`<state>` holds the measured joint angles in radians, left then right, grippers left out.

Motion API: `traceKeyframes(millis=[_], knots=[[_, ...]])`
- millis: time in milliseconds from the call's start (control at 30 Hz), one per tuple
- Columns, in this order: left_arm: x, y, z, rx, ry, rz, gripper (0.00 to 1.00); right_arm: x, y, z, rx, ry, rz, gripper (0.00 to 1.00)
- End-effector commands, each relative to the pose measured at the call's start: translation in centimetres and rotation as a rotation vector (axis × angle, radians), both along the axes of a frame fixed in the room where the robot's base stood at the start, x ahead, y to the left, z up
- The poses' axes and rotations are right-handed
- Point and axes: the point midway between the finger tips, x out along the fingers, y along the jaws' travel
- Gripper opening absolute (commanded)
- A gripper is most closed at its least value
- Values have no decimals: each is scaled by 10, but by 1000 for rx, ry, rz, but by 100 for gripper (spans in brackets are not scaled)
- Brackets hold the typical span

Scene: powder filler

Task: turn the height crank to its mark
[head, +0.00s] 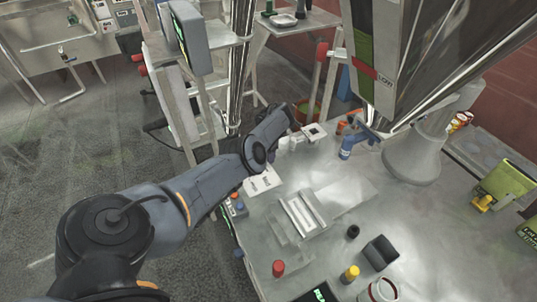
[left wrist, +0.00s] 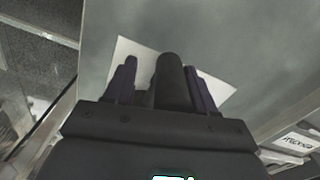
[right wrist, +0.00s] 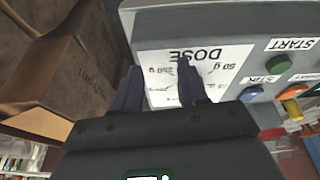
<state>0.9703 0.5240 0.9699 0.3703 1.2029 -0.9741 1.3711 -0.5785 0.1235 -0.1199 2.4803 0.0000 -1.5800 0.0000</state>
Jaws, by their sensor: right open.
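In the left wrist view a dark upright cylinder, apparently the crank's handle (left wrist: 172,82), stands between the fingers of my left gripper (left wrist: 164,85). A gap shows between the cylinder and the left finger; contact on the right side is unclear. A pale plate (left wrist: 132,50) lies behind it. No height mark can be made out. In the head view my left arm reaches over the left edge of the metal table, and its fingertips are hidden. My right gripper (right wrist: 160,85) is open in front of a DOSE label (right wrist: 175,62) on a grey panel; it is not visible in the head view.
The panel carries a START label (right wrist: 291,44) and several coloured buttons. A steel hopper (head: 435,60) hangs above the right side.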

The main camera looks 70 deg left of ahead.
Motion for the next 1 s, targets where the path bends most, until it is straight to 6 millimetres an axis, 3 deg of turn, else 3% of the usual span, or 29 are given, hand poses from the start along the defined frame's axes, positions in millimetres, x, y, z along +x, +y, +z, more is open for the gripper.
traceKeyframes(millis=[367,1000], knots=[[2,-1,6,-1,-3,-1,56,-1,2,4,8,2,-5,43],[0,0,99,1,-3,0,56,-1,-1,49,-3,2,2,43]])
